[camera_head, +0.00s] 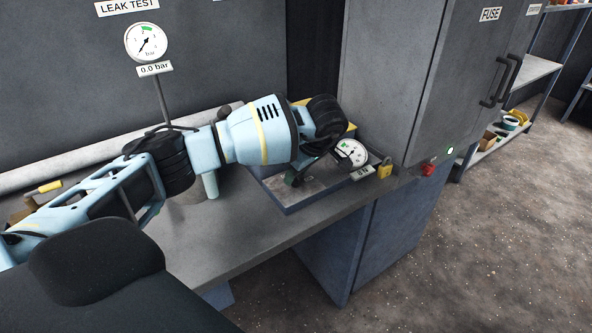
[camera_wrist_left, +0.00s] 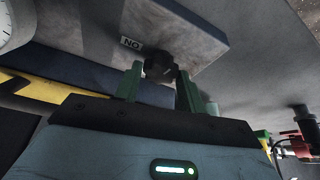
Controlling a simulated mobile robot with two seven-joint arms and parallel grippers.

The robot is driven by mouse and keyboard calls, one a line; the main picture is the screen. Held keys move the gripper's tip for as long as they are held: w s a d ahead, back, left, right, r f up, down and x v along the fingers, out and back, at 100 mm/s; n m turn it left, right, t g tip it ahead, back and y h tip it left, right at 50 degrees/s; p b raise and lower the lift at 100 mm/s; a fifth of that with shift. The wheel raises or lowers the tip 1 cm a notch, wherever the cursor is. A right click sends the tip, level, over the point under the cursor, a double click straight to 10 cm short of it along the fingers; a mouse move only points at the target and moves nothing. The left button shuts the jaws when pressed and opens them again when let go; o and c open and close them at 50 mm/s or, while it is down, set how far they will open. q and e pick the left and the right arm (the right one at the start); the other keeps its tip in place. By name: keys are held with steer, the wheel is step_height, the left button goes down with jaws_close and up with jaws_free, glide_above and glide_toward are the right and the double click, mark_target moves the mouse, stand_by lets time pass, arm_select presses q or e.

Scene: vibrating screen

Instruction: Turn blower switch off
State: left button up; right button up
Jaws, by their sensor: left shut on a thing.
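The blower switch looks like a small dark knob (camera_wrist_left: 158,64) on a grey panel (camera_wrist_left: 205,38), beside a white label (camera_wrist_left: 131,43) reading ON, upside down in the left wrist view. My left gripper (camera_wrist_left: 160,77) has its two green fingers on either side of the knob and is shut on it. In the head view my left gripper (camera_head: 293,178) reaches down to a low grey box (camera_head: 300,204) on the bench; my wrist hides the knob there. My right gripper is in neither view.
A yellow padlock (camera_head: 385,169) and a red part (camera_head: 429,169) sit right of the box, by the grey fuse cabinet (camera_head: 402,75). A leak test gauge (camera_head: 147,42) reading 0.0 bar stands behind my arm. The bench (camera_head: 225,243) is clear in front.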

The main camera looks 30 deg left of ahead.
arm_select(q)
steer(key=shift+w+r+n+g, duration=0.1)
steer(key=shift+n+g, duration=0.2)
steer(key=shift+n, duration=0.5)
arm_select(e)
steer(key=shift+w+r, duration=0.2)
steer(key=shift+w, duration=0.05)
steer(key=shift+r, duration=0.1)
arm_select(q)
steer(key=o, duration=1)
steer(key=shift+v, duration=3.85)
steer(key=shift+d, duration=0.1)
